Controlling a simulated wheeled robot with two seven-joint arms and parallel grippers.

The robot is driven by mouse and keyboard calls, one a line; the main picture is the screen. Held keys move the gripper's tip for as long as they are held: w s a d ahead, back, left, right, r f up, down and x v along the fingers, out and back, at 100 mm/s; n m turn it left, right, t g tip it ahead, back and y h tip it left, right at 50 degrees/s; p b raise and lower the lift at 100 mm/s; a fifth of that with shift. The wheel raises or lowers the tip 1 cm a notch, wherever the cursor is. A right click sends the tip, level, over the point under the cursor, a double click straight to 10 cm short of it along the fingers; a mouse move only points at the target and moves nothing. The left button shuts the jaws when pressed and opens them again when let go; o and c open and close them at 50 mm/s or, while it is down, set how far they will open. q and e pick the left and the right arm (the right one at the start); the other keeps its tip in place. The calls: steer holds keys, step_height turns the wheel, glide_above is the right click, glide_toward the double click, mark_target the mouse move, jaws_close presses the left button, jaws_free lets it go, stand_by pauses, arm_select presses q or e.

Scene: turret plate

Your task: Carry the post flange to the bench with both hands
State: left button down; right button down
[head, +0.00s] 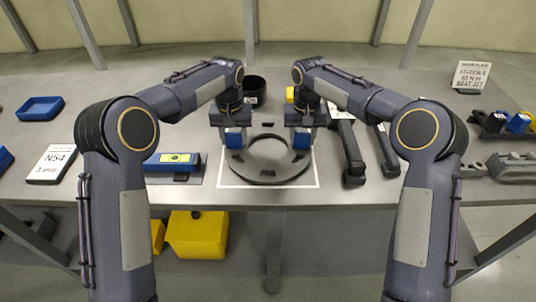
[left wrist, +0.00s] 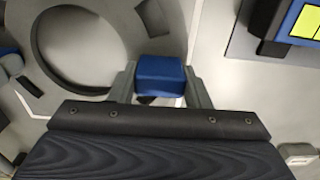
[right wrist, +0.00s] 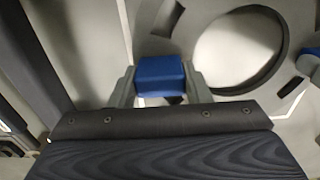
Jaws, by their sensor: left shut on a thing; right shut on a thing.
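The post flange (head: 239,164) is a grey ring plate with a large round hole and several dark slots. It lies flat over the white-outlined square (head: 227,186) at the front of the bench. I cannot tell whether it touches the bench. My left gripper (head: 236,139) is shut on its left blue grip (left wrist: 160,76), and my right gripper (head: 300,140) is shut on its right blue grip (right wrist: 160,78). The plate also shows in the left wrist view (left wrist: 180,18) and the right wrist view (right wrist: 195,20).
Left of the flange lies a blue tool with a yellow display (head: 176,160). Dark bar tools (head: 352,160) lie close on the right. A black cup (head: 255,88) stands behind. A blue tray (head: 41,108) and a sign (head: 471,76) are further out. Yellow boxes (head: 197,236) are below the bench.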

arm_select(q)
steer(key=shift+f, duration=0.45)
arm_select(e)
steer(key=shift+f, duration=0.5)
arm_select(q)
steer(key=c, duration=0.8)
jaws_free()
steer(key=shift+r, duration=0.15)
arm_select(e)
steer(key=c, duration=0.8)
jaws_free()
steer(key=shift+r, duration=0.2)
arm_select(q)
steer(key=shift+o, duration=0.2)
steer(key=shift+r, duration=0.15)
arm_select(e)
steer(key=shift+o, duration=0.2)
steer(key=shift+r, duration=0.3)
arm_select(q)
step_height(320, 180, up, 12)
arm_select(e)
step_height(320, 180, up, 11)
steer(key=shift+r, duration=0.2)
